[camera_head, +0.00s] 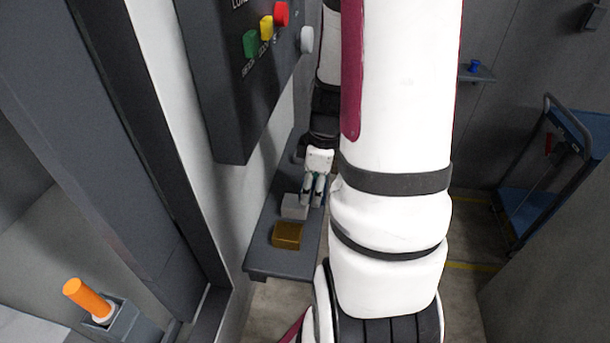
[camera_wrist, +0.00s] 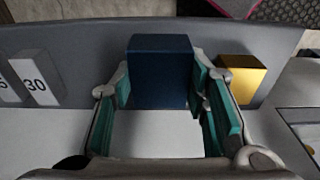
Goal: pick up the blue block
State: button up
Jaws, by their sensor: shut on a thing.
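The blue block (camera_wrist: 160,72) is dark blue and box-shaped. In the wrist view it sits between the teal-padded fingers of my gripper (camera_wrist: 163,95), which is shut on it. In the head view my gripper (camera_head: 313,190) is low over the grey shelf (camera_head: 284,263), and I cannot make out the blue block there. I cannot tell whether the block's underside touches the shelf.
A gold block (camera_head: 288,236) stands on the shelf near its front end; in the wrist view it (camera_wrist: 243,78) is just right of my gripper. A button panel (camera_head: 235,90) overhangs the shelf; a cart (camera_head: 550,170) stands right.

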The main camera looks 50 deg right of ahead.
jog(key=s+a, duration=0.1)
jog(key=s, duration=0.2)
jog(key=s+a, duration=0.1)
jog(key=shift+s+a+r, duration=0.25)
jog(key=shift+s+a, duration=0.05)
jog(key=shift+s, duration=0.05)
jog(key=shift+s+a+r+p, duration=0.1)
jog(key=shift+s+a+p, duration=0.4)
jog(key=shift+p, duration=1.2)
jog(key=shift+s+a+r+p, duration=0.15)
jog(key=shift+s+p, duration=0.5)
jog(key=shift+p, duration=1)
jog(key=shift+f, duration=0.25)
